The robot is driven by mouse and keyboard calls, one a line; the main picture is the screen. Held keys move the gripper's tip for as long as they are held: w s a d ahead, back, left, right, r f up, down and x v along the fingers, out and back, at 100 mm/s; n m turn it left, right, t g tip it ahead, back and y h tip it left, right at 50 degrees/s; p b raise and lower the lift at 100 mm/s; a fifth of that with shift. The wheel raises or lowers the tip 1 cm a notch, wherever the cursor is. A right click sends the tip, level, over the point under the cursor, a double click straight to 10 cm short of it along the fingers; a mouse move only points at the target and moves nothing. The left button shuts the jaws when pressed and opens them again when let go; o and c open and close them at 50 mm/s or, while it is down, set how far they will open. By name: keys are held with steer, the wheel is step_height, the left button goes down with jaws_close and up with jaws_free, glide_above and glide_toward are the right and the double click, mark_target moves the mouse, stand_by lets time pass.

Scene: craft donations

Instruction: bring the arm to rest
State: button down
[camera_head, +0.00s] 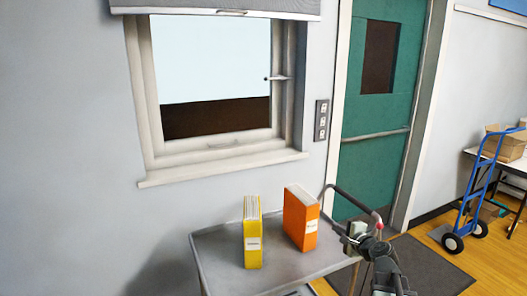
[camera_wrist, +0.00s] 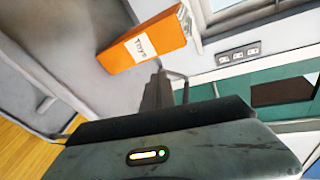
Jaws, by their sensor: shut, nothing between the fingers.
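My gripper (camera_head: 354,236) is at the right end of the grey cart (camera_head: 218,248) in the head view, close to the cart's handle. In the wrist view, my gripper (camera_wrist: 157,92) shows as dark fingers close together, shut and empty. An orange file box (camera_head: 301,219) stands upright on the cart to the left of the gripper, apart from it in the head view. In the wrist view the same orange box (camera_wrist: 148,42) appears beyond the fingers, with a white label that seems to read "Toys".
A yellow file box (camera_head: 252,242) stands left of the orange one. The cart's curved handle (camera_head: 357,202) rises beside my gripper. A window (camera_head: 212,80) is behind the cart. A green door (camera_head: 375,125), a dark mat (camera_head: 430,268) and a blue hand truck (camera_head: 480,190) are to the right.

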steer(key=s+a+f+n+g+p, duration=0.2)
steer(key=s+a+n+g, duration=0.15)
steer(key=a, duration=0.35)
steer(key=s+a+f+n+g+y+p, duration=0.1)
steer(key=s+a+f+n+g, duration=0.1)
steer(key=s+a+n, duration=0.3)
steer(key=s+a+f+n+g+p, duration=0.1)
steer(key=a+n+g+p, duration=0.15)
steer(key=a, duration=0.55)
steer(key=s+d+f+n+g+h, duration=0.2)
steer(key=s+d+f+n+g, duration=0.1)
steer(key=s, duration=0.3)
steer(key=s+d+f+n+g+h+b, duration=0.1)
steer(key=s+d+f+n+g+h, duration=0.1)
steer(key=s+d, duration=0.3)
steer(key=shift+s+d+f+n+g+h, duration=0.2)
steer(key=shift+s+f+n+g+h, duration=0.25)
steer(key=shift+s+n+g, duration=0.2)
